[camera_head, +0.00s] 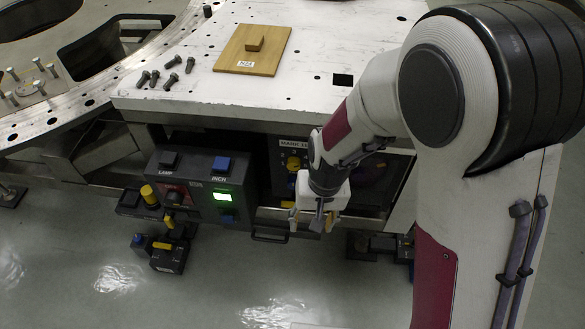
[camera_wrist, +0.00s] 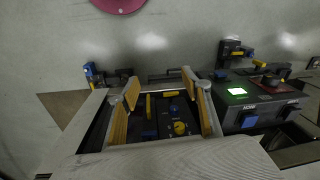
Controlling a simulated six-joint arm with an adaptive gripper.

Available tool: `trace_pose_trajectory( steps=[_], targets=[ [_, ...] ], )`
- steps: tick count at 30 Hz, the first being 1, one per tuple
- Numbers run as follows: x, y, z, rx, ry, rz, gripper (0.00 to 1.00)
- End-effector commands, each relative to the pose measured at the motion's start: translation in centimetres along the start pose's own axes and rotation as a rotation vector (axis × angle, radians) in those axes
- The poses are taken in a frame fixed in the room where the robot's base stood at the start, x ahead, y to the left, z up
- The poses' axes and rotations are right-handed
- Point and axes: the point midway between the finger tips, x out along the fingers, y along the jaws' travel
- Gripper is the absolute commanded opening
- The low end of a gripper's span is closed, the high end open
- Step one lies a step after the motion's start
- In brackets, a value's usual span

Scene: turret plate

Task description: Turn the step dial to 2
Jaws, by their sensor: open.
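The dial (camera_head: 293,163) is a round yellow knob on a dark panel under the table edge, below a partly hidden label. A yellow knob (camera_wrist: 180,128), which looks like the same dial, shows in the wrist view between my fingers, nearer the right one. My gripper (camera_head: 312,222) hangs in front of and below the panel in the head view, its fingers pointing down. In the wrist view, my gripper (camera_wrist: 160,88) is open, with its two tan-padded fingers wide apart and nothing held between them. The dial's pointer setting is too small to read.
A control box (camera_head: 207,188) with a lit green screen stands left of the panel; it is right in the wrist view (camera_wrist: 255,105). A small dark box (camera_head: 168,258) sits lower left. A wooden board (camera_head: 252,50) and several bolts (camera_head: 165,74) lie on the plate above.

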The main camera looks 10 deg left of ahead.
Motion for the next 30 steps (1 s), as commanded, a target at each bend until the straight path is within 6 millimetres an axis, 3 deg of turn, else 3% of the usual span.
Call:
trace_pose_trajectory(
  steps=[16,30],
  targets=[
    [10.8,-3.7,-4.1,0.097,0.08,-0.005,0.48],
    [20.4,-5.5,-6.9,0.21,0.212,-0.003,0.48]
  ],
)
